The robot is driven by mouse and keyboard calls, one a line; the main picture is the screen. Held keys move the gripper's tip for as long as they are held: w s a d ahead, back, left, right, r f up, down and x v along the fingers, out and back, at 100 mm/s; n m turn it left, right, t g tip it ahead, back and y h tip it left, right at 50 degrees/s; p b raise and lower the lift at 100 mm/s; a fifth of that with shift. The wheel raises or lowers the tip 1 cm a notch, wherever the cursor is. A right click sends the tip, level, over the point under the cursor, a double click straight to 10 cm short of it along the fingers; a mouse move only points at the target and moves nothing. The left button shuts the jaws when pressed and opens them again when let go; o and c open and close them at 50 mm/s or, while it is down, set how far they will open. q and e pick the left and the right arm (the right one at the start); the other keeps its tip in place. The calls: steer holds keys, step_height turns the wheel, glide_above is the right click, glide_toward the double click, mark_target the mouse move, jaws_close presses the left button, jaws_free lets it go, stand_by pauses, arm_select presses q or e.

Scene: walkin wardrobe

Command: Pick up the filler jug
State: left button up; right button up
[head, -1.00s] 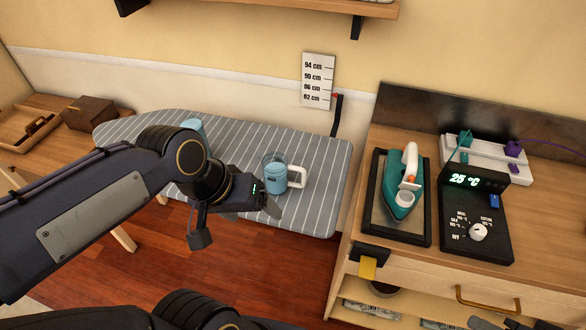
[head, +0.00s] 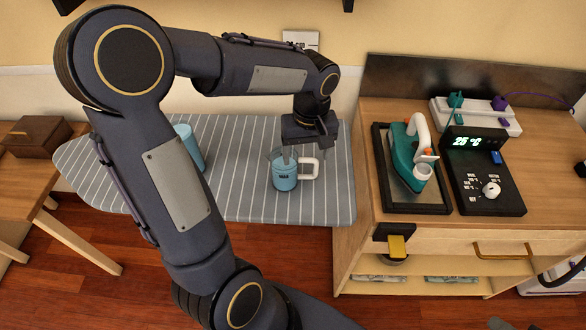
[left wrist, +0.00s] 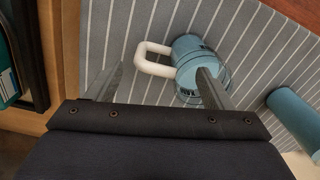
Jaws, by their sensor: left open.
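The filler jug (head: 284,178), a blue see-through jug with a white handle on its right, stands upright on the striped ironing board (head: 240,200). My left gripper (head: 305,153) is open and points down over the jug's handle side. In the left wrist view the open fingers (left wrist: 158,85) straddle the white handle (left wrist: 150,60) in the picture. One fingertip overlaps the blue jug body (left wrist: 188,50). I cannot tell how far the fingers are above the handle, and nothing is held. My right gripper is not in view.
A blue cylinder (head: 189,148) stands on the board left of the jug, partly behind my arm; it also shows in the left wrist view (left wrist: 295,118). The wooden cabinet at right holds a teal iron (head: 402,150) on a tray and a black control unit (head: 485,185). A brown box (head: 36,137) is at far left.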

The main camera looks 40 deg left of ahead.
mark_target(307, 176)
arm_select(q)
steer(key=f, duration=0.6)
steer(key=shift+d+f+p, duration=0.2)
steer(key=shift+p, duration=0.1)
steer(key=shift+c, duration=0.2)
steer(key=c, duration=1.3)
steer(key=shift+r, duration=0.15)
